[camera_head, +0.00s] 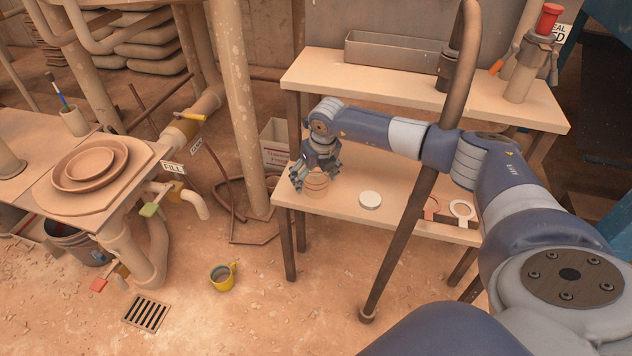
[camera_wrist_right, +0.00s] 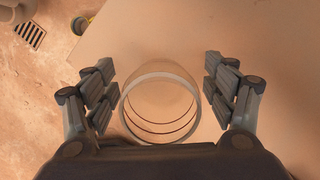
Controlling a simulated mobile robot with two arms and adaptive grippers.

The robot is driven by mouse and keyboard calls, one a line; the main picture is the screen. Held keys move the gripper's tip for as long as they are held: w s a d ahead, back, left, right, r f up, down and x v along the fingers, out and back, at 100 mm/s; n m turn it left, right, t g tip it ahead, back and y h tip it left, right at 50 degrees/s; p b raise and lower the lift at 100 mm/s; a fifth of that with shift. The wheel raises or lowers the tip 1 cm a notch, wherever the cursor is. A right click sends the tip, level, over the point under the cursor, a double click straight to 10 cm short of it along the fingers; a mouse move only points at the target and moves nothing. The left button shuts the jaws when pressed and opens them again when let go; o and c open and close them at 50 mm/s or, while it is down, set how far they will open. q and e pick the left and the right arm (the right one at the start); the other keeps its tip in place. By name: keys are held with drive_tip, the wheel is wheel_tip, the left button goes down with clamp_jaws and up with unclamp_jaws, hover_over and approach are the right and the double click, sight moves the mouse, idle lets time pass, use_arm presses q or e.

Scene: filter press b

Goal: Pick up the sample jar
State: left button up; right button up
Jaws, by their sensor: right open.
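The sample jar (camera_head: 317,184) is a clear, open-topped glass jar standing near the left end of the lower shelf. In the right wrist view the jar (camera_wrist_right: 160,104) shows from above, with its round rim between the two sets of fingers. My right gripper (camera_head: 315,170) is open and points down at the jar. In the wrist view its fingers (camera_wrist_right: 160,84) are on either side of the jar with small gaps, holding nothing. In the head view the fingers partly hide the jar's top. My left gripper is not in view.
A white round lid (camera_head: 370,200) lies on the lower shelf (camera_head: 400,212), right of the jar. The upper shelf (camera_head: 400,97) is above and behind, with a grey metal tray (camera_head: 395,55). A dark slanting pole (camera_head: 400,245) crosses in front. A yellow mug (camera_head: 222,277) stands on the floor.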

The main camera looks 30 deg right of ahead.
drive_tip(key=shift+r, duration=0.15)
drive_tip(key=c, duration=1.3)
drive_tip(key=shift+o, duration=0.2)
